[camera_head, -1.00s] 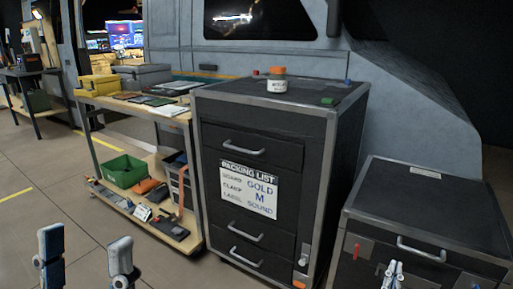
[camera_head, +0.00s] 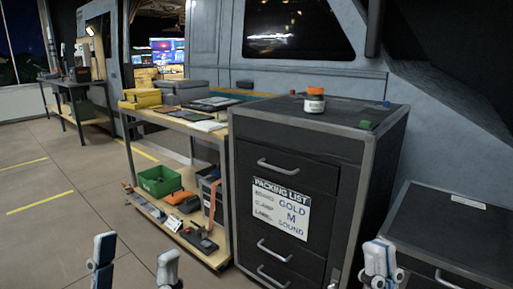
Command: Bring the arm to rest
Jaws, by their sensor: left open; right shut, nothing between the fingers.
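My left gripper (camera_head: 136,262) is at the bottom left of the head view, its two fingers wide apart with nothing between them. It is over the floor, in front of the workbench. My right gripper (camera_head: 378,262) is at the bottom right, its fingers together and empty. It appears in front of the black drawer cabinet (camera_head: 262,214) and left of the low black case. The rest of both arms is out of view.
The cabinet carries a packing list (camera_head: 281,208) and a jar with an orange lid (camera_head: 314,100) on top. The low black case (camera_head: 458,232) stands at right. A workbench (camera_head: 178,122) with a green bin (camera_head: 159,180) on its lower shelf stands left. Floor at left is clear.

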